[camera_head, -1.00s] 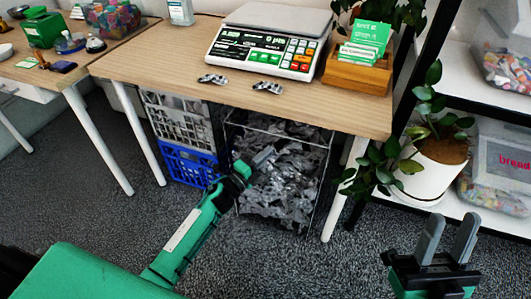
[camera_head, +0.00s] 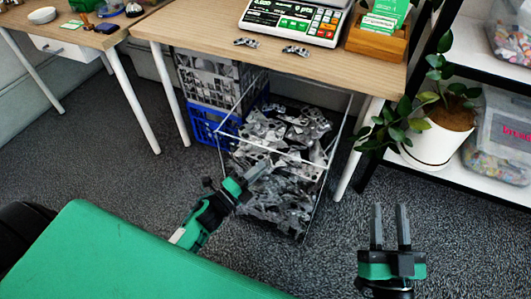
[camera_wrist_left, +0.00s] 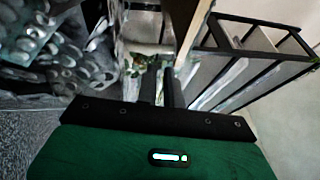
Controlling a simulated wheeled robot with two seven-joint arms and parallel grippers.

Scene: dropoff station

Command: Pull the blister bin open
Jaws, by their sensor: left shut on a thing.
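The blister bin (camera_head: 290,158) is a clear, thin-edged box full of silvery blister packs, under the wooden table in the head view. Its front part stands out beyond the table's front edge. My left gripper (camera_head: 256,172) is shut on the bin at its front. The exact contact is hard to see against the silvery packs. In the left wrist view the left fingers (camera_wrist_left: 161,88) are close together, with blurred blister packs (camera_wrist_left: 60,50) at the left. My right gripper (camera_head: 390,228) is open and empty, to the right of the bin above the carpet.
Left of the bin, a grey crate (camera_head: 208,80) stands on a blue crate (camera_head: 205,124). A white table leg (camera_head: 358,150) and a potted plant (camera_head: 438,138) are on the right. The table (camera_head: 200,30) carries a scale. Carpet in front is clear.

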